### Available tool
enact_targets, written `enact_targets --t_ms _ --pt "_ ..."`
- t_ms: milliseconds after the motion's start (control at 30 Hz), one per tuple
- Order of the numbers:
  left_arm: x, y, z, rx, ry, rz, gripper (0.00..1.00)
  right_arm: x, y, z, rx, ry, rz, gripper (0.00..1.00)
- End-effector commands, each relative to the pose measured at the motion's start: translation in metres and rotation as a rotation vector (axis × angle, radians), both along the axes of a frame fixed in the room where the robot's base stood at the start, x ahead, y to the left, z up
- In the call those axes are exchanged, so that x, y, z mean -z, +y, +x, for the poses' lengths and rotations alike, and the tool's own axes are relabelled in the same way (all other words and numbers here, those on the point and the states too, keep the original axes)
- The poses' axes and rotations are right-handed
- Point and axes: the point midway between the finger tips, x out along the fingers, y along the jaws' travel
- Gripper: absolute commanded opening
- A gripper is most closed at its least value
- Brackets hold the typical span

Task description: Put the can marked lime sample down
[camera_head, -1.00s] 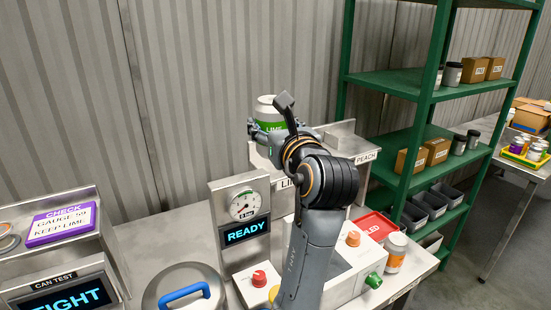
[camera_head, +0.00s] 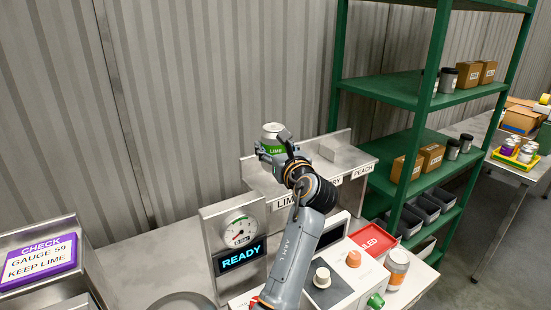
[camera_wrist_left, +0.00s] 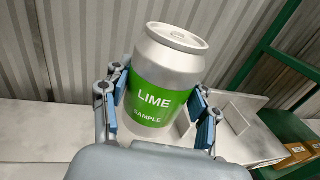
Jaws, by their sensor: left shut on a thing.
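The can marked lime sample (camera_head: 272,135) is silver with a green band. My left gripper (camera_head: 272,152) is shut around it and holds it upright near the raised shelf with name labels. In the left wrist view the lime sample can (camera_wrist_left: 165,80) stands between the blue finger pads of my left gripper (camera_wrist_left: 160,108), and its green label faces me. The shelf (camera_head: 345,155) carries a LIME label (camera_head: 286,201) and a PEACH label (camera_head: 362,171); a label between them is partly hidden by my arm. Whether the can's base touches the shelf is hidden. My right gripper is not in view.
A green rack (camera_head: 410,85) stands at the right. A purple CHECK sign (camera_head: 38,260) is at left.

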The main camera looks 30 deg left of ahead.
Motion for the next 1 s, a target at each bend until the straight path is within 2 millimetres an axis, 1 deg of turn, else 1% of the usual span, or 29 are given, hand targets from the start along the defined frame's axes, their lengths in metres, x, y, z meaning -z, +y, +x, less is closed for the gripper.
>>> enact_targets --t_ms 100,233,300,400,500,667,900,933,1000 --pt "0.010 0.003 0.010 0.000 -0.003 0.004 0.06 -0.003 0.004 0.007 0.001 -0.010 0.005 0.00" --pt "0.017 0.005 0.016 0.000 -0.003 0.003 0.06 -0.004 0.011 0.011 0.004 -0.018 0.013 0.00" --pt "0.025 0.006 0.019 0.000 0.000 0.004 0.06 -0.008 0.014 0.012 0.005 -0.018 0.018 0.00" --pt "0.040 0.005 0.018 0.001 0.001 0.003 0.06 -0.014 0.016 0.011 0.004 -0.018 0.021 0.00" --pt "0.049 0.005 0.018 0.001 -0.003 0.003 0.06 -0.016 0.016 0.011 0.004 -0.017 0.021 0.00" --pt "0.051 0.005 0.018 0.000 -0.005 0.002 0.06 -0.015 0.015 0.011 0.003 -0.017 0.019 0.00" --pt "0.055 0.005 0.018 0.001 -0.003 0.004 0.06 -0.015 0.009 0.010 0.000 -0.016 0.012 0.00" --pt "0.057 0.005 0.018 0.000 -0.001 0.002 0.62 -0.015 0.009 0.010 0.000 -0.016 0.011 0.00" --pt "0.056 0.005 0.018 0.000 -0.001 0.001 0.76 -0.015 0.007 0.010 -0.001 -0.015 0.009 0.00"
